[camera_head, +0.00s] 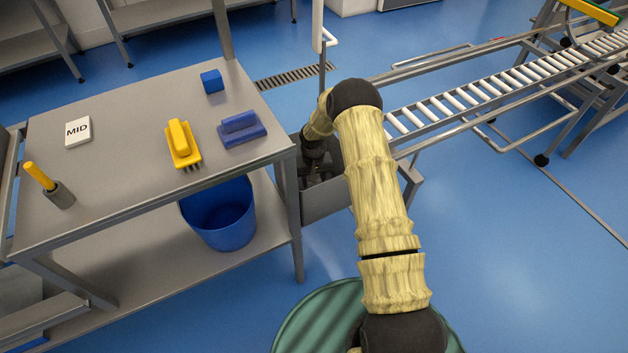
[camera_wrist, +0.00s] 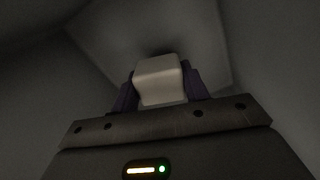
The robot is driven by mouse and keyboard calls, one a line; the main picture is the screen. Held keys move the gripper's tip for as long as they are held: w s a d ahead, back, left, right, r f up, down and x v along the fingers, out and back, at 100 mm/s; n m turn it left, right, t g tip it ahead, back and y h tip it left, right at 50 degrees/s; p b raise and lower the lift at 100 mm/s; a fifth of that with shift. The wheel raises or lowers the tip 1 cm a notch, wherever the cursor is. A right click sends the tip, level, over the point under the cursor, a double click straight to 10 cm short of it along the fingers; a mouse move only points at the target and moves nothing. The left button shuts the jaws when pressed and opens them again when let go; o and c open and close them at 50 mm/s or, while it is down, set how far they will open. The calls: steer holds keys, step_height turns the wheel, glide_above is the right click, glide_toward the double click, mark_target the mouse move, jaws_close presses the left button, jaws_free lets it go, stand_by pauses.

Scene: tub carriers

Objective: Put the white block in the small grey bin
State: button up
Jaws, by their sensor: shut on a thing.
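The white block (camera_wrist: 158,82) is between the two dark purple fingers of my gripper (camera_wrist: 158,92) in the wrist view. The gripper is shut on it. Grey walls and a grey floor surround the block there, so it is held down inside a container. In the head view my arm reaches into the grey bin (camera_head: 328,207) beside the table's right end. The block is hidden there, behind the arm and bin wall. Whether the block touches the bin floor I cannot tell.
The steel table (camera_head: 120,142) holds a blue cube (camera_head: 212,81), yellow brush (camera_head: 182,143), blue handled tool (camera_head: 241,128), MID card (camera_head: 78,132) and yellow-handled tool (camera_head: 50,184). A blue bucket (camera_head: 222,215) stands on its lower shelf. A roller conveyor (camera_head: 470,98) runs right.

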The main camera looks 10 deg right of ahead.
steer(key=shift+f+b, duration=1.2)
steer(key=shift+f, duration=0.7)
stand_by(1.2)
steer(key=o, duration=1.1)
steer(key=shift+c, duration=0.2)
steer(key=shift+r, duration=0.1)
step_height(320, 180, up, 17)
steer(key=p, duration=0.2)
steer(key=shift+r+p, duration=0.15)
steer(key=shift+p, duration=0.25)
